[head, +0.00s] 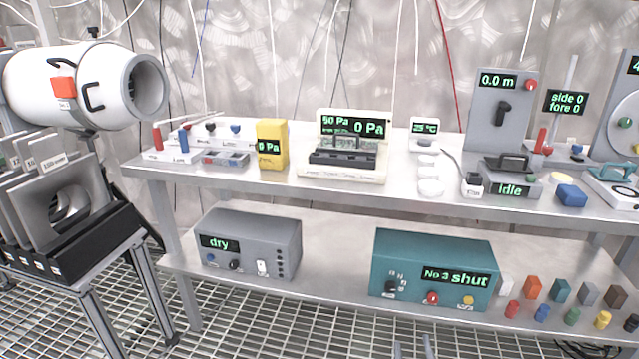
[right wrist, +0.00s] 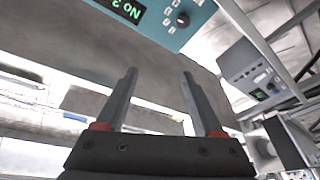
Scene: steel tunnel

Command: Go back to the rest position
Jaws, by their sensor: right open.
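My right gripper (head: 412,343) shows only as two fingertips at the bottom edge of the head view, in front of the lower shelf. In the right wrist view my right gripper (right wrist: 158,73) is open, with two grey fingers apart and nothing between them. The teal box (head: 434,268) reading "No 3 shut" is on the lower shelf, beyond the fingertips. It also shows upside down at the top of the right wrist view (right wrist: 165,18). My left gripper is not in view.
A steel bench (head: 330,190) holds a yellow meter (head: 272,143), a 0 Pa gauge unit (head: 345,148) and a grey "Idle" device (head: 512,180). A grey "dry" box (head: 250,243) and several coloured blocks share the lower shelf (head: 335,265). A plate rack (head: 75,240) stands left. Grated floor (head: 270,325) is open in front.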

